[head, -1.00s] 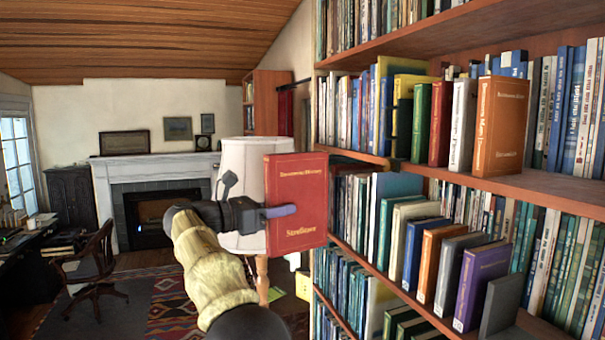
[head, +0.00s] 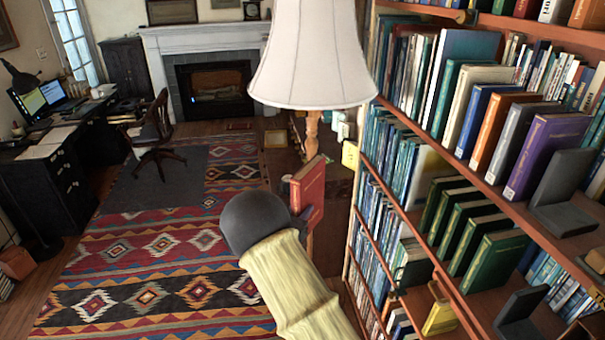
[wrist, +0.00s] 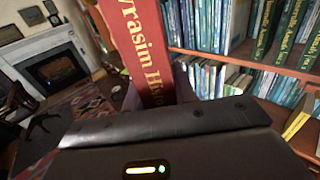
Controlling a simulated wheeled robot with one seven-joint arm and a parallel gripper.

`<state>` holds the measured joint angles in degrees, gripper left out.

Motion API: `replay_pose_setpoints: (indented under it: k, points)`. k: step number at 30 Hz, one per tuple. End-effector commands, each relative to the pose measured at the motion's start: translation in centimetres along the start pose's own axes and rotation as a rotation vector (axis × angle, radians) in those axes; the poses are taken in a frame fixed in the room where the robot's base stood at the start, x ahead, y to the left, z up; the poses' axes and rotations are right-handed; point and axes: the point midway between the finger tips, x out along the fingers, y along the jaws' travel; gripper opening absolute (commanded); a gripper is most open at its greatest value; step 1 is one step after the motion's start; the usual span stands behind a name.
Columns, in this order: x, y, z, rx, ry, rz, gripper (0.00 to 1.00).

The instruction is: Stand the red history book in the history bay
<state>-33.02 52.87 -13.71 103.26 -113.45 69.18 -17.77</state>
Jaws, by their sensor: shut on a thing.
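The red book (head: 307,188) is upright in my gripper (head: 303,216), in open space left of the bookcase. In the wrist view the red book (wrist: 140,45) shows gold lettering, partly cut off by the frame top. My gripper is shut on it; my arm hides most of the jaws in the head view. The bookcase (head: 470,168) stands at the right. Its middle shelf holds blue, orange, grey and purple books (head: 545,150) beside a dark bookend (head: 562,182). A lower shelf holds several green books (head: 492,250). I cannot tell which bay is history.
A lamp with a white shade (head: 314,55) stands just behind the book. Another dark bookend (head: 518,310) and a yellow item (head: 440,316) are on the lower shelf. A desk (head: 60,165) and chair (head: 155,135) stand left. The patterned rug (head: 170,265) is open floor.

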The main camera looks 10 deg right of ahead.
Motion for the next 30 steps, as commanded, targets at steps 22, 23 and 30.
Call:
replay_pose_setpoints:
  k: [22,23,30]
  points:
    - [-7.2,-10.5,-23.1,-0.009,-0.004,0.440,0.00]
    - [-7.4,-11.0,-23.6,-0.009,-0.004,0.454,0.00]
    - [-9.3,-14.7,-27.4,-0.006,-0.005,0.561,0.00]
